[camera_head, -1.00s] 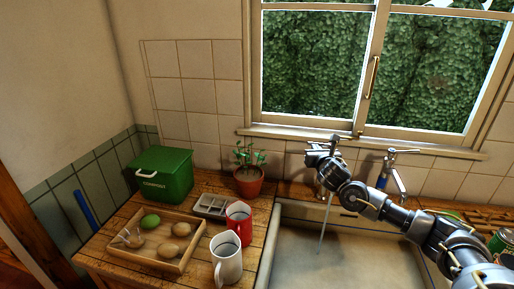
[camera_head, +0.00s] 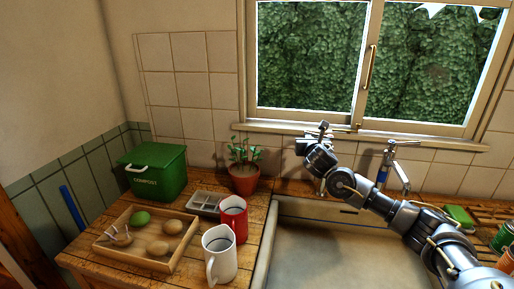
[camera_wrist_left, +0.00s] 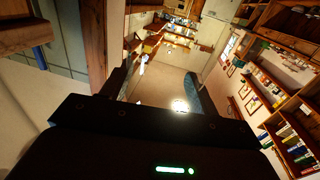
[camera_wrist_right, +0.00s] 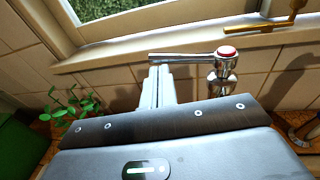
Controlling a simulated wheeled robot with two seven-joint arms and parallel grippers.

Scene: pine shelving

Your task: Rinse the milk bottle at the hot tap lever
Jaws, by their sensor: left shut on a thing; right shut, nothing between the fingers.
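The hot tap (camera_wrist_right: 226,70) has a red cap and a chrome lever (camera_wrist_right: 185,56) pointing left in the right wrist view. My right gripper (camera_wrist_right: 160,82) is shut and empty, its fingertips close beside the lever; I cannot tell if they touch. In the head view my right gripper (camera_head: 314,146) is at the back of the sink, largely covering the hot tap. My left gripper (camera_wrist_left: 158,82) shows only in its wrist view, shut on a pale, shiny thing (camera_wrist_left: 165,88), likely the milk bottle, though its outline is unclear. No water stream shows in the sink (camera_head: 330,255).
A cold tap (camera_head: 388,165) with a blue band stands right of the hot tap. On the left counter are a potted plant (camera_head: 244,180), a red mug (camera_head: 234,221), a white jug (camera_head: 219,258), a wooden tray (camera_head: 105,251) and a green compost bin (camera_head: 155,175). Cans stand far right.

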